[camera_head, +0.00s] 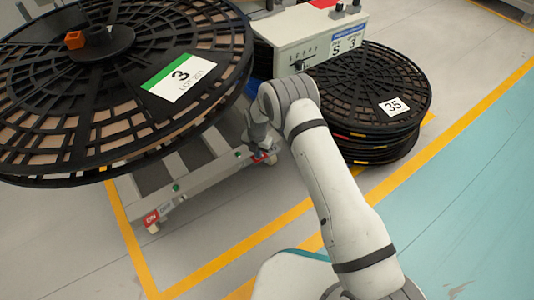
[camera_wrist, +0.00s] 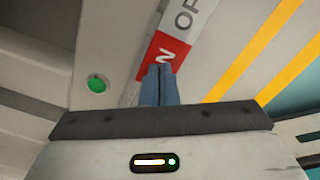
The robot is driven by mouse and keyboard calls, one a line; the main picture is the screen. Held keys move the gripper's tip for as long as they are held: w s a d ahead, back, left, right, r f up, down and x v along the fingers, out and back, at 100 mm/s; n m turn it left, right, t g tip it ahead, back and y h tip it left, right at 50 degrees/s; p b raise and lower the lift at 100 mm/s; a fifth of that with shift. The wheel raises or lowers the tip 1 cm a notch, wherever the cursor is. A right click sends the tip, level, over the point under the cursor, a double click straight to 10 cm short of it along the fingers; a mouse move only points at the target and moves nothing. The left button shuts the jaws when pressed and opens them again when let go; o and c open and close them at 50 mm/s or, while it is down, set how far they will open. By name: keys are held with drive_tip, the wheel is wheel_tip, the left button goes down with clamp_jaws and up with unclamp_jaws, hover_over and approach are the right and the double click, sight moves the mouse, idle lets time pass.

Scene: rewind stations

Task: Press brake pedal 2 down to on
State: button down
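A red-and-white rocker pedal (camera_wrist: 170,50) shows in the wrist view. Its red half carries an "N", the rest of the word hidden by my fingers, and its white half reads "OF". My gripper (camera_wrist: 159,84) has its two fingers together with nothing between them, and their tips overlap the red half in view. I cannot tell whether they touch it. In the head view my gripper (camera_head: 264,150) is at the right end of the stand's base, where a bit of red pedal (camera_head: 262,157) shows beneath it. Another ON/OFF pedal (camera_head: 151,217) sits at the base's left end. No pedal number is readable.
A large black reel (camera_head: 60,100) labelled 3 overhangs the grey base (camera_head: 200,180). A control box (camera_head: 300,45) stands behind my arm. Stacked reels (camera_head: 370,90), the top one labelled 35, stand right of my arm. Floor with yellow lines is clear in front.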

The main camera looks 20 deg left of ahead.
drive_tip(key=shift+f, duration=0.1)
drive_tip(key=shift+r+p, duration=1.85)
drive_tip(key=shift+r, duration=1.65)
drive_tip(key=shift+s, duration=0.1)
